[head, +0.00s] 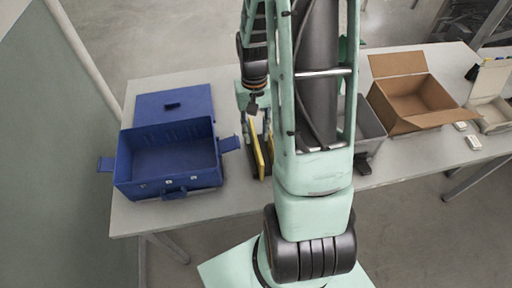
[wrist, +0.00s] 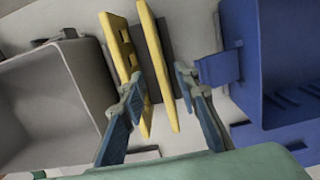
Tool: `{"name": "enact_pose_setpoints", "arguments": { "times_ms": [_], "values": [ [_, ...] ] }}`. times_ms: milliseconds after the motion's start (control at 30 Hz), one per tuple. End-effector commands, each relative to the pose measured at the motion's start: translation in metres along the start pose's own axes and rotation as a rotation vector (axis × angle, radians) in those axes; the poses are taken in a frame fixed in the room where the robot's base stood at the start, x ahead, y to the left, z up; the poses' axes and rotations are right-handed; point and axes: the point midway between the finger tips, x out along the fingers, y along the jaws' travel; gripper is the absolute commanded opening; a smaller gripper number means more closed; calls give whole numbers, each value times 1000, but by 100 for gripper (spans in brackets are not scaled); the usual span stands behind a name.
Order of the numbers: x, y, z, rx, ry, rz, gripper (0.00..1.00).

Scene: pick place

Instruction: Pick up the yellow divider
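Two thin yellow panels stand on edge side by side, both fitting the yellow divider. In the wrist view, one divider panel (wrist: 157,62) is plain, and the slotted one (wrist: 122,50) is to its left. In the head view a yellow panel (head: 257,150) shows beside my arm, partly hidden. My gripper (wrist: 158,77) is open. Its right finger is apart from the plain panel; its left finger overlaps the slotted panel in the picture, and I cannot tell whether they touch. In the head view my gripper (head: 256,122) is above the panels.
A blue box (head: 170,158) with its blue lid (head: 174,103) behind it is left of the panels. A grey bin (head: 368,125) is right, partly behind my arm; it is at left in the wrist view (wrist: 50,95). A cardboard box (head: 412,95) stands farther right on the table.

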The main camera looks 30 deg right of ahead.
Motion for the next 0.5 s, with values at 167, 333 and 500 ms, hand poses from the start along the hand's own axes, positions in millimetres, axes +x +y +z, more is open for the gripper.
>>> {"name": "enact_pose_setpoints", "arguments": {
  "times_ms": [167, 333, 500],
  "values": [
    [24, 0, -1, 1, -4, 0, 29],
    [36, 0, -2, 1, 0, 0, 29],
    [36, 0, -2, 1, 1, 0, 29]
  ]
}}
